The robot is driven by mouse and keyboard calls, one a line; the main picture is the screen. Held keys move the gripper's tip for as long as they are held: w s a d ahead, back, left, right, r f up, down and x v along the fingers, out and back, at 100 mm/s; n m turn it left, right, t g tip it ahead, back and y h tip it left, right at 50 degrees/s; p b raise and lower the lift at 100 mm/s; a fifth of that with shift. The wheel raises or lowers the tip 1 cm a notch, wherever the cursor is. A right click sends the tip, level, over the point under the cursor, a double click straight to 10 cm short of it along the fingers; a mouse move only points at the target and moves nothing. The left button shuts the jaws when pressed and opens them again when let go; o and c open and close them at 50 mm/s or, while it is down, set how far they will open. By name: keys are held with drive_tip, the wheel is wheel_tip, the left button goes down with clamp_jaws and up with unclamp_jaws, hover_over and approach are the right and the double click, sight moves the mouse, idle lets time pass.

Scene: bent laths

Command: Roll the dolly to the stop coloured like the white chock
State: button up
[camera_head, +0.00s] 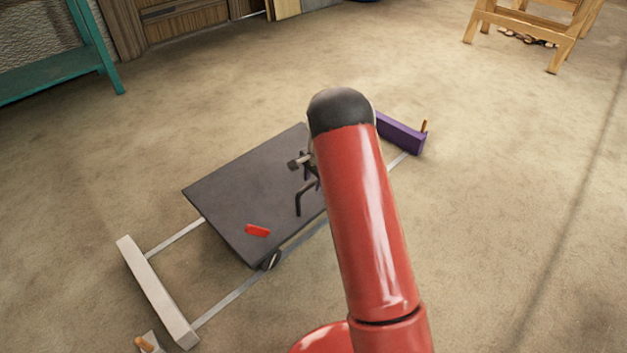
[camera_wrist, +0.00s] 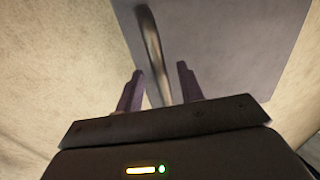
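The dolly (camera_head: 240,190) is a flat dark grey platform on two rails. Its dark bent handle (camera_head: 304,196) stands up near the arm. The white stop (camera_head: 155,290) is a pale bar across the rails' lower-left end; the purple stop (camera_head: 402,134) is at the upper-right end. A small pale piece with an orange peg (camera_head: 146,344), cut by the bottom edge, may be the white chock. My gripper (camera_wrist: 161,68) is open over the dolly (camera_wrist: 225,40). The handle (camera_wrist: 153,45) shows between its fingers with gaps on both sides. In the head view my arm partly hides the gripper.
A small red piece (camera_head: 257,230) lies on the dolly's near part. Another orange peg (camera_head: 424,126) shows at the purple stop. A teal bench (camera_head: 60,75) is at upper left, a wooden trestle (camera_head: 530,25) at upper right.

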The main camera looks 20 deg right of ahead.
sight(257, 227)
clamp_jaws()
idle(0.3)
drive_tip(key=s+a+p, duration=0.1)
drive_tip(key=s+a, duration=0.2)
drive_tip(key=a, duration=0.3)
drive_tip(key=s+a+p, duration=0.1)
drive_tip(key=s+a, duration=0.3)
drive_tip(key=a, duration=0.2)
drive_tip(key=s+a+p, duration=0.1)
drive_tip(key=s+a, duration=0.3)
drive_tip(key=a, duration=0.3)
drive_tip(key=shift+s, duration=0.1)
drive_tip(key=shift+a, duration=0.1)
drive_tip(key=shift+c, duration=1.1)
unclamp_jaws()
drive_tip(key=shift+a, duration=0.1)
drive_tip(key=shift+o, duration=1.1)
